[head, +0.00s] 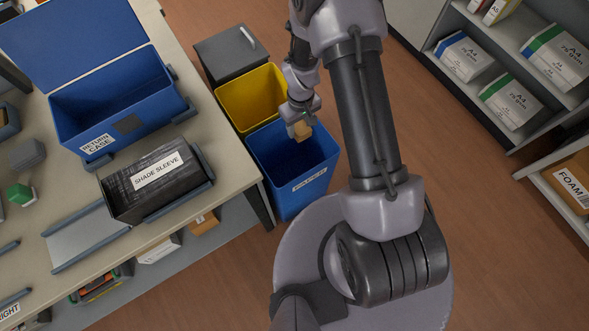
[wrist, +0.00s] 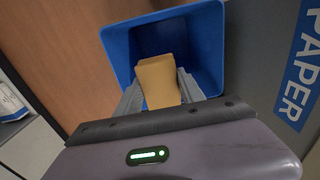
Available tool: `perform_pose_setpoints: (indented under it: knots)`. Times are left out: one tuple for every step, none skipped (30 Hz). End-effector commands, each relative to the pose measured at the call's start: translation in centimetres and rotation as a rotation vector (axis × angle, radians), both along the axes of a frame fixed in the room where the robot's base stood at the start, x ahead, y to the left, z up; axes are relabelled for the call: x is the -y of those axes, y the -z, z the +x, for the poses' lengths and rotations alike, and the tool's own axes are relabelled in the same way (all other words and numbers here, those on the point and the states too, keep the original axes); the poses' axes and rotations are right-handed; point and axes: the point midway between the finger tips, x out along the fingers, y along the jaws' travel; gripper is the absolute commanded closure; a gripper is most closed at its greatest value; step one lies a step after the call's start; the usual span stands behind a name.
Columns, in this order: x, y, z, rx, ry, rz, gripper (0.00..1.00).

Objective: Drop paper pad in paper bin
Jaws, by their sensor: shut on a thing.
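The paper pad is a small tan block (head: 303,132), held at the end of my gripper (head: 301,124). In the wrist view the pad (wrist: 158,80) sits between the two fingers of my gripper (wrist: 160,90), which are shut on it. The blue bin (head: 312,186) stands on the floor beside the table, open at the top, with a white label too small to read. The pad is over the bin's opening, towards its back side in the head view. In the wrist view the blue bin's rim (wrist: 218,50) surrounds the pad, and its inside looks empty where visible.
A yellow bin (head: 243,92) and a grey lidded bin (head: 231,52) stand behind the blue one. A blue sign reading PAPER (wrist: 301,80) is on a grey surface at right. The table (head: 190,230) holds a blue RETURN CASE box (head: 118,105) and a SHADE SLEEVE box (head: 158,187).

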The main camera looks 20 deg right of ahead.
Motion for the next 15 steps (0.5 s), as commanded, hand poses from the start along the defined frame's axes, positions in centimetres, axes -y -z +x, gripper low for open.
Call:
perform_pose_setpoints:
  knots:
    - [0.0,0.6,0.0,0.000,0.000,0.000,0.91]
    - [0.0,0.9,0.0,0.000,0.000,0.000,0.91]
    - [0.0,1.4,0.0,0.000,0.000,0.000,0.91]
    - [0.0,1.9,0.0,0.000,0.000,0.000,0.91]
    - [0.0,2.3,0.0,0.000,0.000,0.000,0.91]
    - [0.0,3.0,0.0,0.000,0.000,0.000,0.91]
    - [0.0,3.5,0.0,0.000,0.000,0.000,0.91]
    - [0.0,4.0,0.0,0.000,0.000,0.000,0.91]
    - [0.0,4.7,0.0,0.000,0.000,0.000,0.91]
    - [0.0,5.1,0.0,0.000,0.000,0.000,0.91]
    - [0.0,5.4,0.0,0.000,0.000,0.000,0.91]
    - [0.0,5.8,0.0,0.000,0.001,0.000,0.91]
    - [0.0,5.9,0.0,0.001,0.001,0.000,0.91]
    - [0.0,6.0,0.0,0.001,0.001,0.000,0.91]
    - [0.0,6.0,0.0,0.001,0.001,0.000,0.91]
